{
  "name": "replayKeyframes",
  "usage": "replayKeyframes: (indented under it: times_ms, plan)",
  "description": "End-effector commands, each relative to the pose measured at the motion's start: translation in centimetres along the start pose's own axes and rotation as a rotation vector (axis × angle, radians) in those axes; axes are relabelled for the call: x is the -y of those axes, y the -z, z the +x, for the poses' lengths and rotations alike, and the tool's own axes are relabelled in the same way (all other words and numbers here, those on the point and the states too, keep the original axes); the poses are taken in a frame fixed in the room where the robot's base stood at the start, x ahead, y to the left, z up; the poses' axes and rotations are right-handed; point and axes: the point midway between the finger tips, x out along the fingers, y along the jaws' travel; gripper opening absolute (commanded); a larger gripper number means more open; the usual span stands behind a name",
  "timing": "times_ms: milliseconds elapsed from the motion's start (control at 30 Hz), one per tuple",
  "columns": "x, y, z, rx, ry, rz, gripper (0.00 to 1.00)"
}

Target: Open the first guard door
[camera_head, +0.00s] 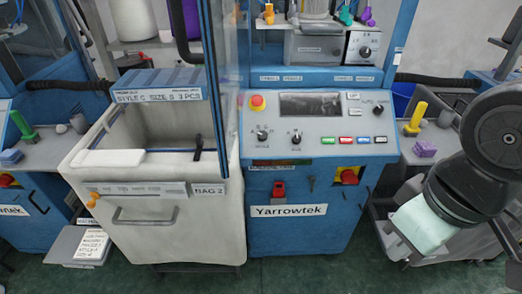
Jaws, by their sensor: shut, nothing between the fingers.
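A tall blue-framed clear guard door (217,110) stands at the left side of the middle Yarrowtek machine (300,215). It is seen nearly edge-on and looks swung out toward me, its lower end over the white bin. A black handle (197,147) sits by its lower edge. The machine's front right of the door shows no panel across it. The door's upper end is cut off by the picture. My gripper (399,250), at the end of my dark arm at lower right, is shut and empty. It is well right of the door and lower; its fingertips are hard to make out.
A white wheeled bin (140,230) labelled BAG 2 stands front left of the machine. The control panel (318,124) has a red stop button (257,101). A side shelf (440,140) holds a yellow-handled tool and purple block. Green floor (300,275) is clear in front.

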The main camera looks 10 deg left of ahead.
Motion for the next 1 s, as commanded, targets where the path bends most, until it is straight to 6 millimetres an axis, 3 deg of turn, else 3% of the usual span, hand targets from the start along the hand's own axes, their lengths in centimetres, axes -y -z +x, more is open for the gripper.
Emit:
replayKeyframes:
  times_ms: [367, 667, 800, 900, 1000]
  plan:
    - [-3.4, 6.4, 1.5, -0.241, -0.069, -0.069, 0.0]
    - [-5.9, 15.4, 2.1, -0.615, -0.08, -0.235, 0.0]
    - [-5.4, 19.5, 1.8, -0.848, -0.001, -0.376, 0.0]
    - [-4.2, 21.0, 1.5, -0.992, 0.102, -0.48, 0.0]
    - [-2.8, 21.2, 1.2, -1.115, 0.243, -0.579, 0.0]
